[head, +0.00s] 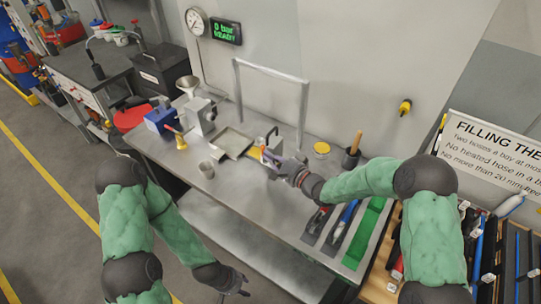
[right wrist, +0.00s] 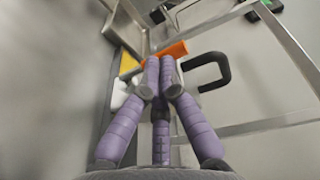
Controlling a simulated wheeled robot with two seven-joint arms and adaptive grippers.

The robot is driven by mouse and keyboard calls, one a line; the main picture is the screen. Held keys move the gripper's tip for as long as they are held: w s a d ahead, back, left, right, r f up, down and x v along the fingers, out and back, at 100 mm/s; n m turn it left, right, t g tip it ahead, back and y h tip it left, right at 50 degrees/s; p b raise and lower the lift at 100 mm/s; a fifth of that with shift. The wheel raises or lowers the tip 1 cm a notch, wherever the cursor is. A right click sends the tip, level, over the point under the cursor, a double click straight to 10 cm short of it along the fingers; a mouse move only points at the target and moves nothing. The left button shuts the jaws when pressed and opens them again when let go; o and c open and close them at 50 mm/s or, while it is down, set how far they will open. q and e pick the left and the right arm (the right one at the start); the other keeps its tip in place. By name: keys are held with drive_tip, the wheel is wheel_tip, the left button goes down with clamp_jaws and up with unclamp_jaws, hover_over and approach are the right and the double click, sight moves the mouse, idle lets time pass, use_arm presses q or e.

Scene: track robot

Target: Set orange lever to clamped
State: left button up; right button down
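The orange lever (right wrist: 176,49) lies across the tips of my right gripper (right wrist: 160,68) in the right wrist view. The gripper's purple fingers are drawn together, tips almost meeting, and hide the middle of the lever. I cannot tell whether they touch or grip it. In the head view my right gripper (head: 275,164) is at the small grey fixture (head: 272,143) on the bench and covers most of the lever. A black loop handle (right wrist: 212,70) is just right of the fingertips. My left gripper (head: 240,286) hangs low, off the bench front; its opening is unclear.
The steel bench (head: 225,190) carries a shallow tray (head: 232,142), a metal cup (head: 206,169) and a blue box (head: 160,118) to the left. A metal frame (head: 271,71) stands behind the fixture. A black cup (head: 350,158) and tool trays are on the right.

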drive_tip(key=shift+w+a+r+n+g+h+p, duration=0.15)
drive_tip(key=shift+w+a+g+h+p, duration=0.7)
drive_tip(key=shift+p, duration=1.4)
drive_tip(key=shift+w+a+n+g+h+p, duration=0.1)
drive_tip(key=shift+a+n+g+h+p, duration=0.15)
drive_tip(key=shift+a+g+h+p, duration=1.1)
drive_tip(key=shift+w+d+r+n+g+h+p, duration=0.15)
drive_tip(key=shift+w+g+h+p, duration=0.8)
drive_tip(key=shift+p, duration=2.15)
drive_tip(key=shift+s+a+f+t+h, duration=0.15)
drive_tip(key=shift+s+t+h, duration=0.1)
drive_tip(key=shift+s+h, duration=0.15)
drive_tip(key=shift+w+a+h+b, duration=0.1)
drive_tip(key=shift+a+h+b, duration=0.15)
drive_tip(key=shift+h+b, duration=0.15)
drive_tip(key=shift+w+a+f+g+b, duration=0.4)
drive_tip(key=shift+w+a+f+b, duration=0.2)
drive_tip(key=shift+b, duration=1.75)
drive_tip(key=shift+s+r, duration=0.1)
drive_tip(key=shift+r, duration=0.05)
